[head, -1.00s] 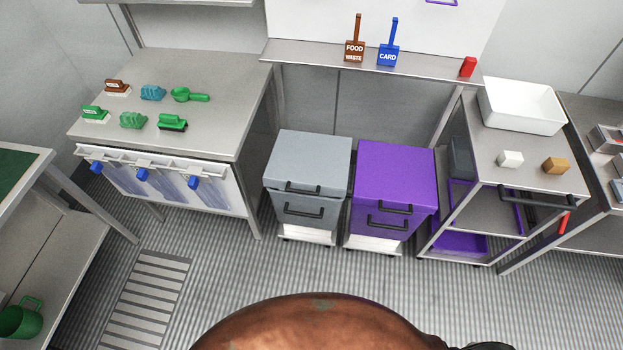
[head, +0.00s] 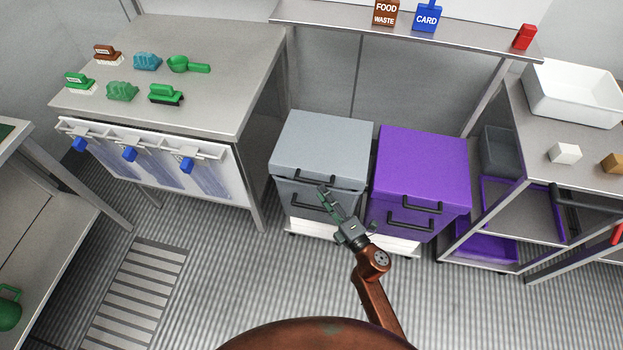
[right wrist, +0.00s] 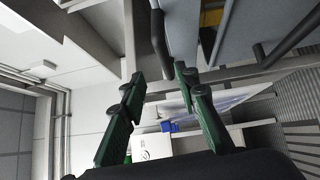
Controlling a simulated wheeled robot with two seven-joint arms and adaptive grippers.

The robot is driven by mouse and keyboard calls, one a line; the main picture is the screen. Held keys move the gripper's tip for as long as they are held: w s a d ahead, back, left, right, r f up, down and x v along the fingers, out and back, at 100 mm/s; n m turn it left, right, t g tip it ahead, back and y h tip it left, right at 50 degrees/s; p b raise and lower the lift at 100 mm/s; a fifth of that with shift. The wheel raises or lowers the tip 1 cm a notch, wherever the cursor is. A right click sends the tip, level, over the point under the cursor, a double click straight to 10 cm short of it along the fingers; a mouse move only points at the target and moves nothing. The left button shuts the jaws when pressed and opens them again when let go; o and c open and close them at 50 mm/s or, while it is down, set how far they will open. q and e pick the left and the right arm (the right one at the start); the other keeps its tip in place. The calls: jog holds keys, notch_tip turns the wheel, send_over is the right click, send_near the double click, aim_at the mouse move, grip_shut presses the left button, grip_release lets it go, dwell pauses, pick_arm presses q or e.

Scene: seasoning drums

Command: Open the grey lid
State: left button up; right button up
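The grey bin's lid (head: 322,140) lies flat and closed on the grey bin (head: 285,190) in the head view. My right gripper (head: 327,194) is at the bin's front, near the lid handle and over the lower handle. In the right wrist view its green-padded fingers (right wrist: 158,90) are spread apart with nothing held between them. A dark handle bar (right wrist: 158,40) shows just beyond the fingertips; I cannot tell which handle it is. My left gripper is not in view.
A purple bin (head: 425,165) stands close on the right of the grey one. A table with brushes and a scoop (head: 190,65) is at the left. A metal rack with a white tub (head: 572,95) is at the right. A shelf (head: 440,35) hangs behind. The floor in front is open.

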jog(key=b+x, duration=0.1)
jog(key=x, duration=0.6)
jog(key=shift+w+a, duration=0.1)
jog(key=shift+w, duration=0.1)
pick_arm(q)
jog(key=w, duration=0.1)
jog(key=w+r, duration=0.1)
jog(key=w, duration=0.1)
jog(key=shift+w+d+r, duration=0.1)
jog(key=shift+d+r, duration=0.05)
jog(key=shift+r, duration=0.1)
pick_arm(e)
jog(key=shift+c, duration=0.6)
grip_shut()
